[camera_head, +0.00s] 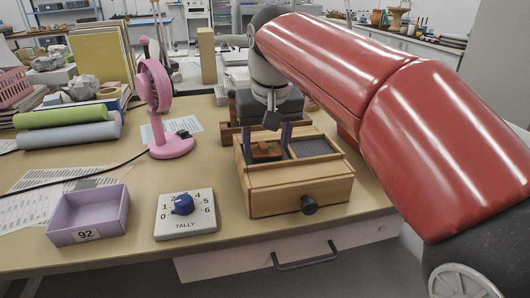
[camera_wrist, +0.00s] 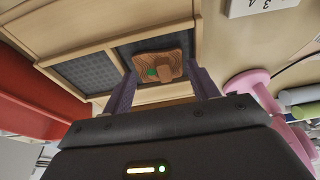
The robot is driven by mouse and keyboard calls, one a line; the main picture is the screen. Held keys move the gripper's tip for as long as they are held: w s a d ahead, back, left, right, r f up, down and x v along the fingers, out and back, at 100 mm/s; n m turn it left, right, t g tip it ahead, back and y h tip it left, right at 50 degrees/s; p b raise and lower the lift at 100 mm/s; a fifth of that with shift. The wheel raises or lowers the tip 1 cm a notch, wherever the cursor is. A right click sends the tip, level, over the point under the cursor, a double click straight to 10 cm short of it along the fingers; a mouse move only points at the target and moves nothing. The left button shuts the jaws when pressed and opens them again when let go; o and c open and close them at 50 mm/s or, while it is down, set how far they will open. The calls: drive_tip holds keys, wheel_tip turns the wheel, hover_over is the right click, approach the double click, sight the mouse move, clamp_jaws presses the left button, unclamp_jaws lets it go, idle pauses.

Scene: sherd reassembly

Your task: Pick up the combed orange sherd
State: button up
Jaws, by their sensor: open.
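The combed orange sherd (camera_head: 266,150) lies in the left compartment of a wooden box (camera_head: 300,196) on the table. In the wrist view the sherd (camera_wrist: 160,64) shows curved combed lines, a green spot and a plain lighter patch. It rests on the dark lining of its compartment. My gripper (camera_head: 268,138) is over that compartment, pointing down. In the wrist view its two purple fingers (camera_wrist: 160,85) are apart, with the sherd seen between and beyond their tips. I cannot tell whether either finger touches it.
The box's right compartment (camera_head: 316,146) looks empty, with a dark lining. A tally board (camera_head: 186,222) with a blue knob and a lilac tray (camera_head: 90,214) marked 92 stand left of the box. A pink fan (camera_head: 168,146) stands behind them.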

drive_tip(key=shift+w+f, duration=0.1)
drive_tip(key=shift+f, duration=0.45)
drive_tip(key=c, duration=0.6)
drive_tip(key=shift+c, duration=0.2)
drive_tip(key=shift+r, duration=0.25)
